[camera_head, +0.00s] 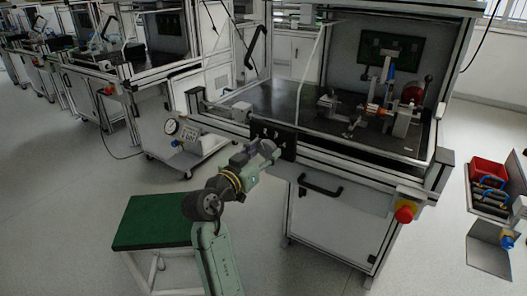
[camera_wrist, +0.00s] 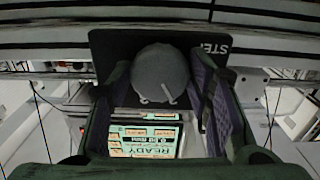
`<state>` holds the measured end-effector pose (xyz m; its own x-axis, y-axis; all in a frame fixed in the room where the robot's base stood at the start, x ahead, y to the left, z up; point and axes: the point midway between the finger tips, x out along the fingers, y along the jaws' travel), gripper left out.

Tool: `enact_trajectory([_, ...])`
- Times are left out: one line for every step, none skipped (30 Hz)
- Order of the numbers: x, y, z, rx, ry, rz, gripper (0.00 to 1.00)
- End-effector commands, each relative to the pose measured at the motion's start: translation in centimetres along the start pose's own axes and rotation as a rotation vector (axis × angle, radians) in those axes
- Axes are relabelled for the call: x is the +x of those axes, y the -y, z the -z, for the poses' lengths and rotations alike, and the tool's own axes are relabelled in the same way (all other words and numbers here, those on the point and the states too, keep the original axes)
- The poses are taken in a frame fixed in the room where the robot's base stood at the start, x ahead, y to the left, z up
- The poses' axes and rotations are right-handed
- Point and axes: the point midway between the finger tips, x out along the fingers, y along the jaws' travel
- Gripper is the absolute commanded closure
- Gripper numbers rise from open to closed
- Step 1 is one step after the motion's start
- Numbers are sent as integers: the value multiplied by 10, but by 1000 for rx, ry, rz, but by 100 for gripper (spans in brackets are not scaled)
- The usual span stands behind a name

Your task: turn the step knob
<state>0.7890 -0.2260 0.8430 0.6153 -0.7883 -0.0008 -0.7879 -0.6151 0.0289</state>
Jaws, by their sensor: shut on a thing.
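The step knob (camera_wrist: 160,72) is a round grey knob on a dark panel (camera_wrist: 104,45), seen close up in the wrist view. White letters reading "STE" show beside it, partly covered by a finger. My gripper (camera_wrist: 162,84) has one finger on each side of the knob and is shut on it. In the head view, my gripper (camera_head: 268,149) is at the black panel (camera_head: 287,146) on the front of the workbench; the knob is hidden there by the gripper. The knob's turn angle cannot be read clearly.
A lit screen (camera_wrist: 145,138) reading "READY" shows between the fingers. The bench has a drawer handle (camera_head: 320,186) and a red emergency button (camera_head: 405,212). A green-topped stool (camera_head: 152,222) stands left of my arm.

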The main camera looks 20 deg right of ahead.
Motion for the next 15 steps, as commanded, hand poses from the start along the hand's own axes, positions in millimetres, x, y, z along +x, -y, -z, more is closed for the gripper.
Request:
enact_trajectory([0,0,2,-31,0,0,82])
enact_trajectory([0,0,2,-53,0,0,82])
enact_trajectory([0,0,2,-84,0,0,82])
enact_trajectory([0,0,2,-108,0,0,82])
enact_trajectory([0,0,2,-134,0,0,82])
enact_trajectory([0,0,2,-169,0,0,82])
enact_trajectory([0,0,2,-195,0,-1,82])
enact_trajectory([0,0,3,-221,0,-1,82])
enact_trajectory([0,0,3,-256,0,-1,82])
enact_trajectory([0,0,3,-282,0,0,82])
enact_trajectory([0,0,3,-308,0,0,82])
enact_trajectory([0,0,3,-342,0,0,82])
enact_trajectory([0,0,3,-367,0,1,82])
enact_trajectory([0,0,3,-391,0,1,82])
enact_trajectory([0,0,3,-422,0,1,82])
